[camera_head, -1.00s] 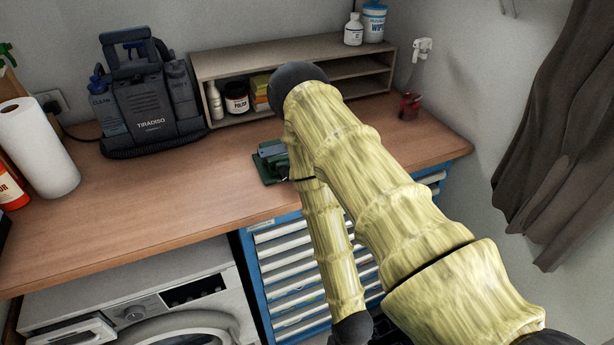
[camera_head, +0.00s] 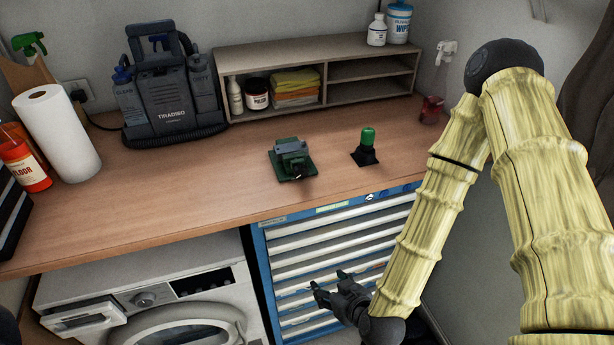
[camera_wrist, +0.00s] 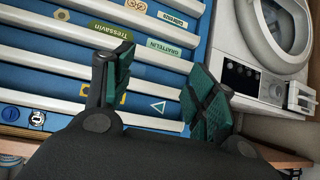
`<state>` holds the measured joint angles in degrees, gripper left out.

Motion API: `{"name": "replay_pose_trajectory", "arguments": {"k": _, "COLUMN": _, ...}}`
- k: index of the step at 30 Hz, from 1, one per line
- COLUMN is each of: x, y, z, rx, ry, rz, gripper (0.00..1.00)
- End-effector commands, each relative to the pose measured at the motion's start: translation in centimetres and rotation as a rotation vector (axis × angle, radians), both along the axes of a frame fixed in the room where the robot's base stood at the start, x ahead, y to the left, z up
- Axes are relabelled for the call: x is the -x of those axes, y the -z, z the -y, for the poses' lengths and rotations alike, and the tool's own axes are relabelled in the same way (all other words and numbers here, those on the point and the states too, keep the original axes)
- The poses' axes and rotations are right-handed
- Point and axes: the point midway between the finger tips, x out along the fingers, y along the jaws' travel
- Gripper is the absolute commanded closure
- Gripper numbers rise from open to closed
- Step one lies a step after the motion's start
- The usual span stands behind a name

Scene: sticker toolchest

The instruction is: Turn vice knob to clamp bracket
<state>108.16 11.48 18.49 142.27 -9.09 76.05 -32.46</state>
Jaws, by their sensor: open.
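A small green vice (camera_head: 291,162) with a grey upper part stands on the wooden worktop, towards its front edge. Its knob and any bracket in it are too small to tell apart. My gripper (camera_head: 331,284) is low in front of the blue toolchest drawers, below and to the right of the vice, well apart from it. In the wrist view my gripper (camera_wrist: 160,88) has its two green-padded fingers spread, with nothing between them. The vice is not in the wrist view.
A green-topped item on a black base (camera_head: 367,146) stands right of the vice. The worktop (camera_head: 190,190) is clear left of it. A shelf (camera_head: 340,92) and a dark machine (camera_head: 165,95) stand behind. The toolchest (camera_head: 262,285) and washing machine (camera_head: 150,290) are below.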

Motion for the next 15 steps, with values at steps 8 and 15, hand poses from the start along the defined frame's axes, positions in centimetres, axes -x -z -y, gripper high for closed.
{"name": "replay_pose_trajectory", "arguments": {"k": 8, "x": -7.3, "y": -15.8, "z": -3.6, "rx": -0.009, "ry": 0.010, "rz": 0.554, "gripper": 0.43}}
{"name": "replay_pose_trajectory", "arguments": {"k": 15, "x": -8.5, "y": -21.0, "z": -3.7, "rx": 0.008, "ry": 0.050, "rz": 0.720, "gripper": 0.43}}
